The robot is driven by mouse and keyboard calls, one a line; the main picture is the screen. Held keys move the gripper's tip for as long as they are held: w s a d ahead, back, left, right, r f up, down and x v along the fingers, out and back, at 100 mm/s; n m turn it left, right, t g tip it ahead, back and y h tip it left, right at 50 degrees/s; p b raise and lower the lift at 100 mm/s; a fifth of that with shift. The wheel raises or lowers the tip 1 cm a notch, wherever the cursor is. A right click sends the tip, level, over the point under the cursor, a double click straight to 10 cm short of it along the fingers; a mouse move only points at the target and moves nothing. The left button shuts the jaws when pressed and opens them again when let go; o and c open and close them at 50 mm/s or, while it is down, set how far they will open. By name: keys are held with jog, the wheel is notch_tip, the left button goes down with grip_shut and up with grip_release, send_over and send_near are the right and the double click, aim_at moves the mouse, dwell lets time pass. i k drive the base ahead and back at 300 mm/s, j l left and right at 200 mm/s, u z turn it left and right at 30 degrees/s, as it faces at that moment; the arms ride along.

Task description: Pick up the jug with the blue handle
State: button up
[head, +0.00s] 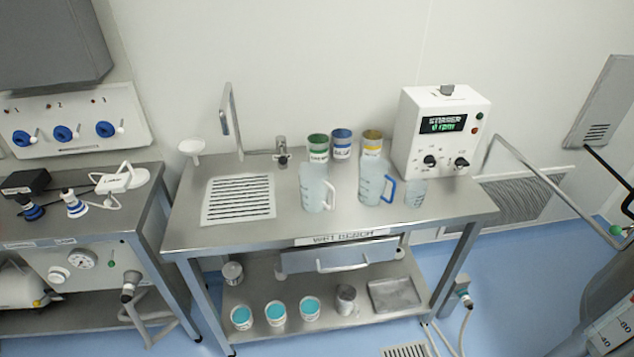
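The jug with the blue handle (371,181) stands upright on the steel wet bench, right of the middle in the head view. It is translucent with dark graduation marks, and its blue handle is on its right side. A second translucent jug (312,187) with a white handle stands to its left, a little apart. A small clear beaker (416,194) stands close to its right, near the blue handle. My gripper does not show in this view.
The wet bench (240,232) has a drain grate (239,197) at left. Green, blue and yellow labelled tins (341,144) stand behind the jugs. A white stirrer box (437,132) stands at back right. A metal rail (550,178) juts out right of the bench.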

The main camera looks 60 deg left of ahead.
aim_at(374, 170)
jog(key=j+u, duration=0.1)
jog(key=u, duration=1.85)
jog(key=i+l+u, duration=0.85)
jog(key=l+u, duration=0.2)
jog(key=l, duration=0.1)
